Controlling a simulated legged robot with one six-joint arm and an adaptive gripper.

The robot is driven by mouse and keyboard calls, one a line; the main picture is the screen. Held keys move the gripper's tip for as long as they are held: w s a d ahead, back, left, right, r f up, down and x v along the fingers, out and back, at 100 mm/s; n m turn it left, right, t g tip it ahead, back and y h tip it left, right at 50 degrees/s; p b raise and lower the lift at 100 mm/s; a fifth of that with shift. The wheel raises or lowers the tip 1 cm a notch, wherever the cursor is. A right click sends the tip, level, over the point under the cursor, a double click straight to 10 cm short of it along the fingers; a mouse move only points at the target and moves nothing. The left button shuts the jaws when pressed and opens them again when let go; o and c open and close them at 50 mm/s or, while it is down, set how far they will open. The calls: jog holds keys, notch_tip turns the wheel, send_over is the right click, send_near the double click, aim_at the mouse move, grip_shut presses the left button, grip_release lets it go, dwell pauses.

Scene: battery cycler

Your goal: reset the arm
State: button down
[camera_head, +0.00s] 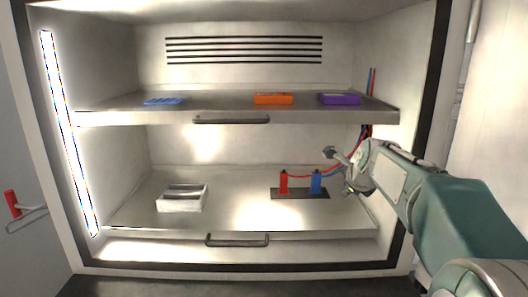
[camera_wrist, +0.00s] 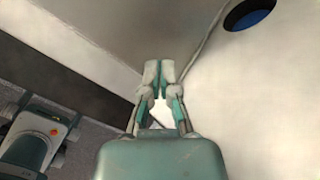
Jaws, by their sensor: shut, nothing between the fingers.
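My gripper (camera_wrist: 158,76) is shut and empty in the wrist view, its two fingertips close together. In the head view my arm reaches in from the right, and my gripper (camera_head: 343,170) is at the right side of the open cabinet, in front of the lower shelf. In that view it appears just right of the blue terminal (camera_head: 316,183). The red terminal (camera_head: 283,183) stands beside it on a dark base (camera_head: 299,195). I cannot tell from the head view how far my gripper is from them in depth.
The upper shelf (camera_head: 230,103) holds a blue tray (camera_head: 163,101), an orange tray (camera_head: 273,99) and a purple tray (camera_head: 339,99). A white holder (camera_head: 182,199) sits on the lower shelf (camera_head: 235,208). Red and blue cables run at the right. A red handle (camera_head: 12,203) is at the far left.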

jog(key=s+a+f+n+g, duration=0.1)
jog(key=s+a+n, duration=0.1)
jog(key=s+n, duration=0.65)
jog(key=s+a+n, duration=0.3)
jog(key=s+n, duration=0.3)
jog(key=s, duration=0.6)
jog(key=s+f+n+g, duration=0.1)
jog(key=s+f+n, duration=0.3)
jog(key=s+n, duration=0.2)
jog(key=s+a+f+n, duration=0.1)
jog(key=s+f+n, duration=0.3)
jog(key=s, duration=0.6)
jog(key=shift+f+n+g, duration=0.2)
jog(key=shift+n+g, duration=0.2)
jog(key=shift+n, duration=0.55)
jog(key=shift+a, duration=0.1)
